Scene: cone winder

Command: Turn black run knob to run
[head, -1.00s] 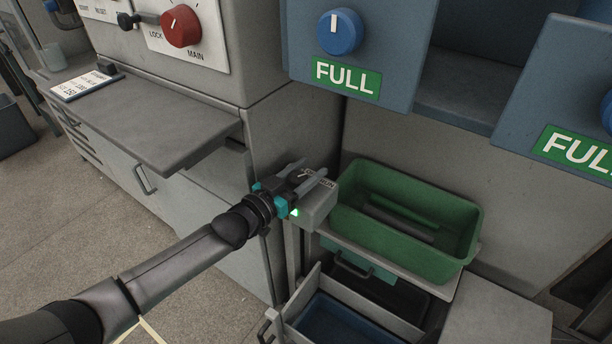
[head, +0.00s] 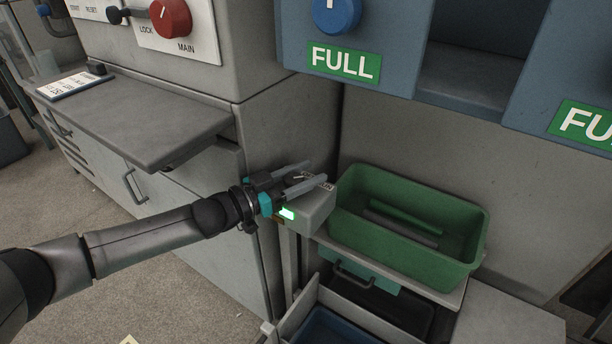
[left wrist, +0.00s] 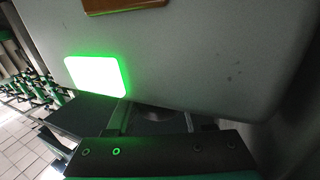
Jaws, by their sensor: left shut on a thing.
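A small grey control box (head: 316,207) stands beside the green bin, with a lit green lamp (head: 287,213) on its front. The lit lamp fills part of the left wrist view (left wrist: 97,76). My left gripper (head: 305,179) is over the box top, its two grey fingers closed on the black run knob (head: 298,177). The fingers hide most of the knob, and only a little of its top with a pale mark shows. The lettering on the box top is partly covered, so I cannot read the knob's setting. My right gripper is out of view.
A green bin (head: 349,222) with rods inside sits just right of the box. Below it is an open drawer with a blue tray (head: 335,328). A grey shelf (head: 135,118) juts out at left. A red main knob (head: 171,18) and blue knob (head: 336,12) are above.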

